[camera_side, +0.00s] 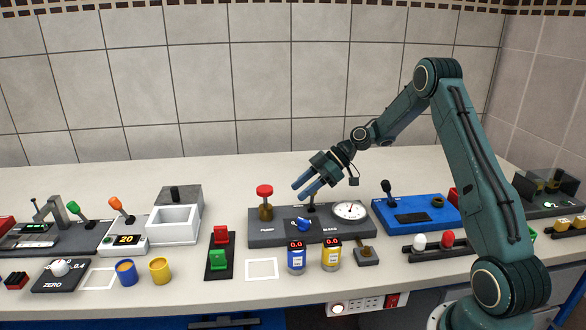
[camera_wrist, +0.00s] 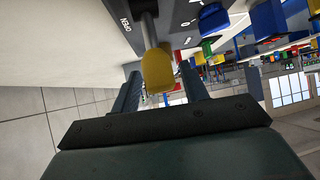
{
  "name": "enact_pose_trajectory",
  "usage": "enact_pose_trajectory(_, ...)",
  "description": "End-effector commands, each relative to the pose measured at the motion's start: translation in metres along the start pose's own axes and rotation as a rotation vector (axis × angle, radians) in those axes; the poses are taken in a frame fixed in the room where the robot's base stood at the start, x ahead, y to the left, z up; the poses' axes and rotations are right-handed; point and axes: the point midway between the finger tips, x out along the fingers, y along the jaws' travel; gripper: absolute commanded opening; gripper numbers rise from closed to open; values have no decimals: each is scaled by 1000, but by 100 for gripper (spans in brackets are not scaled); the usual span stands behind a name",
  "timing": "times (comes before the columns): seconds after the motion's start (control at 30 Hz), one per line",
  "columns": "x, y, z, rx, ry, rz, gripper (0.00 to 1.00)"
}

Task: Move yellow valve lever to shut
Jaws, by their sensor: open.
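The yellow valve lever (camera_wrist: 158,68) shows in the wrist view as a rounded yellow grip on a grey shaft, beside a label reading OPEN on the grey panel. My gripper (camera_wrist: 160,76) is open, with one finger on each side of the yellow grip. Whether either finger touches it I cannot tell. In the side view my gripper (camera_side: 300,191) is tilted down to the left above the grey panel (camera_side: 275,240). The yellow grip cannot be made out there.
On the grey panel stand a red-topped pump (camera_side: 265,192), a blue knob (camera_side: 302,225) and a round gauge (camera_side: 349,211). A blue joystick box (camera_side: 420,215) is to the right.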

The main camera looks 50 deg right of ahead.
Motion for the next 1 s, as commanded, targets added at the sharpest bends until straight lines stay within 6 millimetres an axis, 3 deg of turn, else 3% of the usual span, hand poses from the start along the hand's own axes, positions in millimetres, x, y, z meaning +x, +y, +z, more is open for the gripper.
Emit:
enact_pose_trajectory(0.27,10,1,-4,16,-139,-11,44)
enact_pose_trajectory(1.0,-85,4,-16,19,-140,-7,44)
